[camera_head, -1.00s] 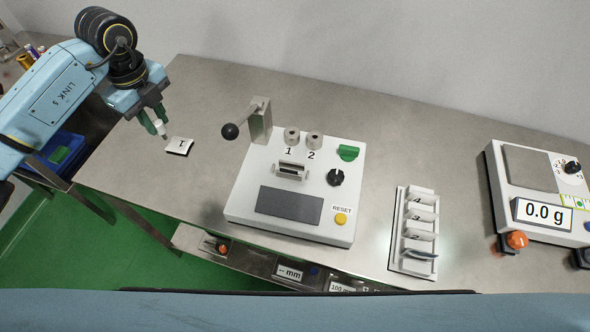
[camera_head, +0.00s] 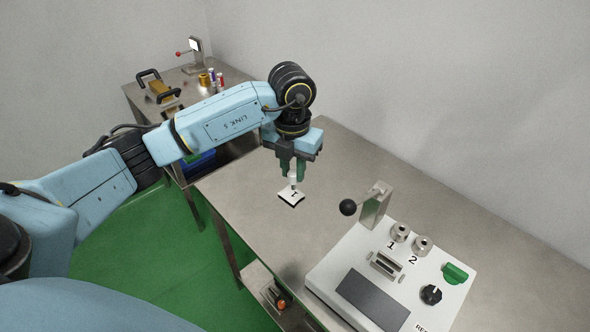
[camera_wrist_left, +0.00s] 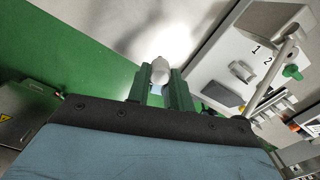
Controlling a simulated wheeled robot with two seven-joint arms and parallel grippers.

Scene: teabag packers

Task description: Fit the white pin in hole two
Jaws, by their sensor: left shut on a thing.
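My left gripper (camera_head: 292,178) is shut on the white pin (camera_head: 292,176). The pin's rounded white end also shows between the green fingers in the left wrist view (camera_wrist_left: 159,70). In the head view the pin appears just above the white tile marked 1 (camera_head: 291,199); I cannot tell whether they touch. Hole two is in the metal socket by the label 2 (camera_head: 422,246), on the white machine at lower right, well apart from the gripper. The socket by the label 1 (camera_head: 399,232) stands beside it. My right gripper is out of view.
A lever with a black ball (camera_head: 348,207) and a metal post (camera_head: 376,205) stand between the gripper and the sockets. The machine (camera_head: 325,272) also bears a green knob (camera_head: 455,273) and a black dial (camera_head: 431,295). The steel bench (camera_head: 340,160) is bare behind the tile.

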